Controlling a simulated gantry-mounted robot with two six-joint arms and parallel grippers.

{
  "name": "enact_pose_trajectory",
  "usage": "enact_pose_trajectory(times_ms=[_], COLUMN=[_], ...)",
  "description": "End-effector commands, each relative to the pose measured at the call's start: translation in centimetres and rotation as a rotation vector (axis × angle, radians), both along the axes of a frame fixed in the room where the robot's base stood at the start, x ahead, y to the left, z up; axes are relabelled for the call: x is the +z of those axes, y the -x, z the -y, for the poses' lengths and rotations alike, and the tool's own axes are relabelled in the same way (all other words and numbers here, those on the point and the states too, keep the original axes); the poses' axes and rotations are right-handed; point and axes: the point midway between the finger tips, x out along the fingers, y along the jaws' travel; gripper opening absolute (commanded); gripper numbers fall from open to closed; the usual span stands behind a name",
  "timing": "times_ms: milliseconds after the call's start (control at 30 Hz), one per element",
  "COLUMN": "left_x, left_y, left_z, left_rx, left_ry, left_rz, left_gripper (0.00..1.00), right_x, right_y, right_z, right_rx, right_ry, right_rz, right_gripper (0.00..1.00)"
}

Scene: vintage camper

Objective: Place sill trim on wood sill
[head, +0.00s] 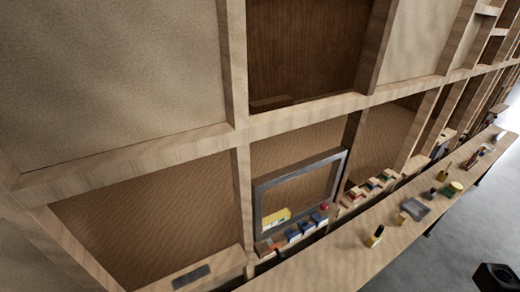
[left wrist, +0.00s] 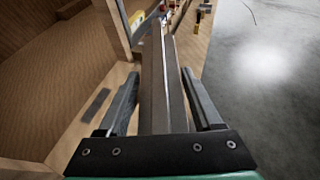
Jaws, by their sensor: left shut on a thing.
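In the left wrist view my left gripper (left wrist: 160,74) is shut on a long, narrow grey-brown bar, which looks like the sill trim (left wrist: 157,95). The bar runs lengthwise away from the palm between the two fingers. A pale wooden ledge, likely the wood sill (head: 222,264), lies at the bottom of the head view with a dark flat plate (head: 190,276) on it. The ledge also shows left of the fingers in the wrist view (left wrist: 72,132). I cannot tell whether the bar touches it. Neither gripper shows in the head view.
A grey window frame (head: 258,207) stands in a wall opening, with small boxes (head: 293,236) below it. A long narrow wooden bench (head: 340,250) with several small items and a grey tray (head: 414,208) runs along the wall.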

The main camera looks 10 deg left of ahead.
Motion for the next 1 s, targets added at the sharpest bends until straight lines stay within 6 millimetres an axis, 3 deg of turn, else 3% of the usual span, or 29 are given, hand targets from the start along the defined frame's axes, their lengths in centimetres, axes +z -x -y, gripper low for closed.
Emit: enact_pose_trajectory(times_ms=[100, 200, 367, 1000], left_x=[3.4, 4.9, 4.9, 5.2], left_y=[-0.5, -0.7, -0.7, -0.9], left_z=[-0.6, -2.0, -2.5, -2.4], left_rx=[0.092, 0.200, 0.264, 0.228], left_ry=[-0.004, -0.001, 0.002, 0.001], left_rz=[0.008, 0.005, 0.001, 0.002], left_gripper=[0.02, 0.02, 0.02, 0.02], right_x=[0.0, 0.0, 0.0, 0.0], right_y=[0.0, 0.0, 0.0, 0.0], right_z=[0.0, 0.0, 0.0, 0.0], right_rx=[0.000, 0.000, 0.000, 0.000], right_ry=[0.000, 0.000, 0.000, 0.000], right_rz=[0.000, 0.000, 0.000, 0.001], right_gripper=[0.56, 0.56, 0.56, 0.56])
